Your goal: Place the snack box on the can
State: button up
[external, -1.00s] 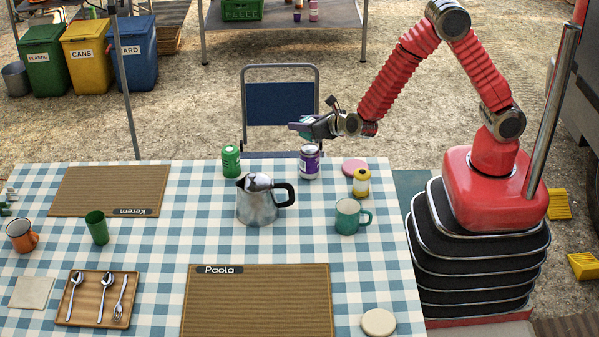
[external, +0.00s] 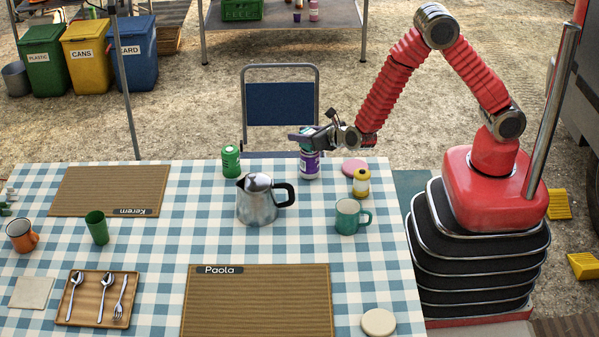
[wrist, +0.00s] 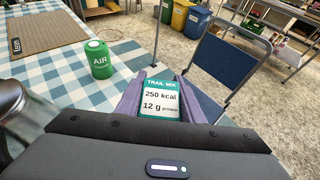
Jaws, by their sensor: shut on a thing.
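My gripper (external: 300,136) is shut on the snack box (wrist: 161,101), a small teal and white box marked "TRAIL MIX". In the wrist view the box sits between the two purple fingers, label toward the camera. In the external view the gripper is over the top of a purple and white can (external: 309,166) near the table's far edge and covers its upper part. I cannot tell whether the box touches the can. The can is not visible in the wrist view. A green canister marked "AIR" (wrist: 99,59) stands to the left, also in the external view (external: 231,161).
A folding chair (external: 280,104) stands behind the table.

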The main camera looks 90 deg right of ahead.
jog(key=o, duration=1.1)
jog(key=shift+r, duration=0.1)
jog(key=v, duration=1.2)
jog(key=s+d+r+m+g+y, duration=0.1)
jog(key=s+d+r+m+g, duration=0.2)
jog(key=s+r+m, duration=0.35)
jog(key=s+d+r+m+g, duration=0.3)
jog(key=s+d+m, duration=0.1)
jog(key=s+m, duration=0.5)
jog(key=s+a+r+m+t+y, duration=0.2)
jog(key=s+a+r+m+y, duration=0.5)
jog(key=s+a+m, duration=0.3)
jog(key=shift+s+a+m+y, duration=0.15)
jog(key=shift+a+m+y, duration=0.6)
jog(key=shift+a+y, duration=0.05)
